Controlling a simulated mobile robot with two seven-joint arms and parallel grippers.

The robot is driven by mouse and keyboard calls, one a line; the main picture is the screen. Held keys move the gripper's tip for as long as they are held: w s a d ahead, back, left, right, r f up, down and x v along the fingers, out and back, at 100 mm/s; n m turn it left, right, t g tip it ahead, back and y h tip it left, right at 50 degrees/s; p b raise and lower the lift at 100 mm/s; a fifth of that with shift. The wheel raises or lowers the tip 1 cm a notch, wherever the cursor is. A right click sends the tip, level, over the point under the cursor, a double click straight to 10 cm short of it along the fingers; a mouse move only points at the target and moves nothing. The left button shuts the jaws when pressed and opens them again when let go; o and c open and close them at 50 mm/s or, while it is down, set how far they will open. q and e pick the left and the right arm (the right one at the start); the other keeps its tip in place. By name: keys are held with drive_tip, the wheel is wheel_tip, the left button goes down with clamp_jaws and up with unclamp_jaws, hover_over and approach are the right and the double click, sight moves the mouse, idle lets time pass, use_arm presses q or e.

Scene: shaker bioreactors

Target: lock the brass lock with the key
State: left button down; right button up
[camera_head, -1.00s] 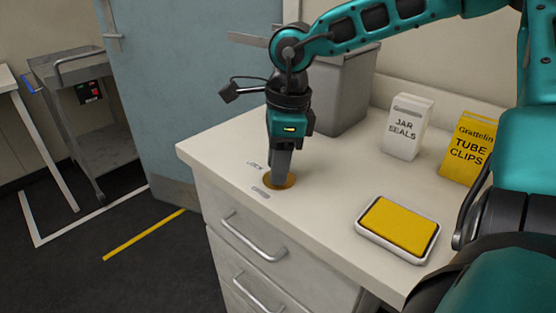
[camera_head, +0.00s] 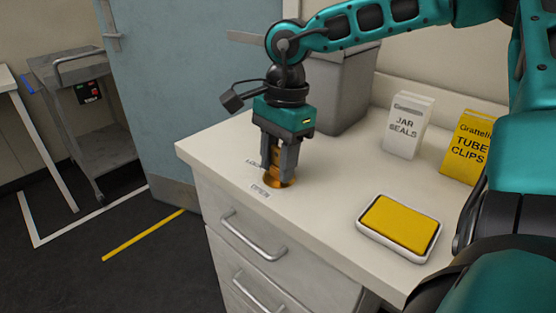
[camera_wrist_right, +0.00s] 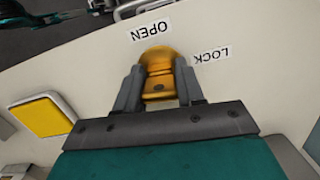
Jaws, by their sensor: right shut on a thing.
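The brass lock (camera_head: 281,184) is a round brass disc on the front left part of the white counter. In the right wrist view the lock (camera_wrist_right: 155,53) lies just beyond my fingertips. My right gripper (camera_head: 277,172) points down over it and is shut on the brass-coloured key (camera_wrist_right: 158,86), which stands between the fingers at the lock. How deep the key sits is hidden. The OPEN label (camera_wrist_right: 152,30) and the LOCK label (camera_wrist_right: 212,54) are on the counter beside the disc; in the head view a finger partly covers LOCK. My left gripper is not in view.
A yellow-topped white device (camera_head: 400,223) lies to the right on the counter. A JAR SEALS box (camera_head: 408,125), a yellow TUBE CLIPS box (camera_head: 468,150) and a grey bin (camera_head: 345,95) stand behind. The counter's front edge is close to the lock.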

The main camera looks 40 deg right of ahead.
drive_tip(key=shift+s+f+n, duration=0.2)
drive_tip(key=shift+f+n, duration=0.05)
drive_tip(key=shift+n, duration=0.65)
drive_tip(key=o, duration=0.8)
drive_tip(key=shift+c, duration=0.2)
drive_tip(key=o, duration=0.4)
drive_tip(key=shift+w+r, duration=0.1)
drive_tip(key=shift+w+d+r, duration=0.1)
drive_tip(key=shift+r, duration=0.5)
wheel_tip(320, 180, up, 12)
drive_tip(key=d+p, duration=0.1)
drive_tip(key=p, duration=0.1)
drive_tip(key=shift+d+f, duration=0.15)
drive_tip(key=shift+d, duration=0.05)
